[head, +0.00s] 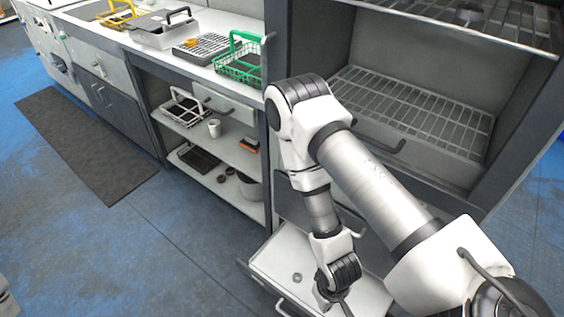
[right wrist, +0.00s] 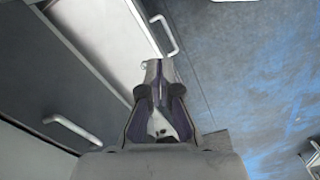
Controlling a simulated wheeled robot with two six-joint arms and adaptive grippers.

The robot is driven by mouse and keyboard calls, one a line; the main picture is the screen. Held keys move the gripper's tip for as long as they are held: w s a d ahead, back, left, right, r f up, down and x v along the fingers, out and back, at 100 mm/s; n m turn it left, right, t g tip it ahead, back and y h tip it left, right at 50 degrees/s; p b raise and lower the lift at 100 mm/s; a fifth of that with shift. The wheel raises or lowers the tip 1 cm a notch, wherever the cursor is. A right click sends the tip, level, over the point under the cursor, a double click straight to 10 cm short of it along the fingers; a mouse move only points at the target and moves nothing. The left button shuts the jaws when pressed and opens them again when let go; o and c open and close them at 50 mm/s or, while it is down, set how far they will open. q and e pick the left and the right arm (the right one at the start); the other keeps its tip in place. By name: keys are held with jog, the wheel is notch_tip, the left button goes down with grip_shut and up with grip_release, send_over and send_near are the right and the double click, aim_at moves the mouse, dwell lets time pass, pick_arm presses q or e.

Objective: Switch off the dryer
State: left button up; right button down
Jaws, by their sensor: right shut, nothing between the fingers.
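A tall grey cabinet (head: 365,45) with wire racks (head: 415,110) stands open at the upper right of the head view. It may be the dryer, but I cannot tell for sure, and I see no switch on it. My right arm crosses in front of it and bends down. In the head view my right gripper (head: 340,303) is low, over or beside an open drawer, partly hidden by its wrist. In the right wrist view the right gripper (right wrist: 157,70) is shut and empty, its fingertips near a drawer handle (right wrist: 166,36). My left gripper is out of view.
The open white drawer (head: 270,262) juts out below the cabinet. A counter (head: 215,82) with a green basket (head: 240,62) and grey trays runs to the left, with shelves (head: 225,145) beneath.

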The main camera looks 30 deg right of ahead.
jog(key=w+d+f+n+t+h+b, duration=0.2)
jog(key=w+n+t+b, duration=0.25)
jog(key=w+b, duration=0.5)
jog(key=w+d+f+n+t+h+b, duration=0.1)
jog(key=w+d+f+n+t+b, duration=0.15)
jog(key=w+t+b, duration=0.5)
jog(key=w+d+r+n+t+h+b, duration=0.3)
jog(key=w+r+n+b, duration=0.4)
jog(key=r, duration=0.4)
jog(key=w+n+t+h, duration=0.1)
jog(key=t, duration=0.1)
jog(key=shift+r+t+b, duration=0.3)
jog(key=shift+t+b, duration=0.05)
jog(key=shift+t, duration=0.05)
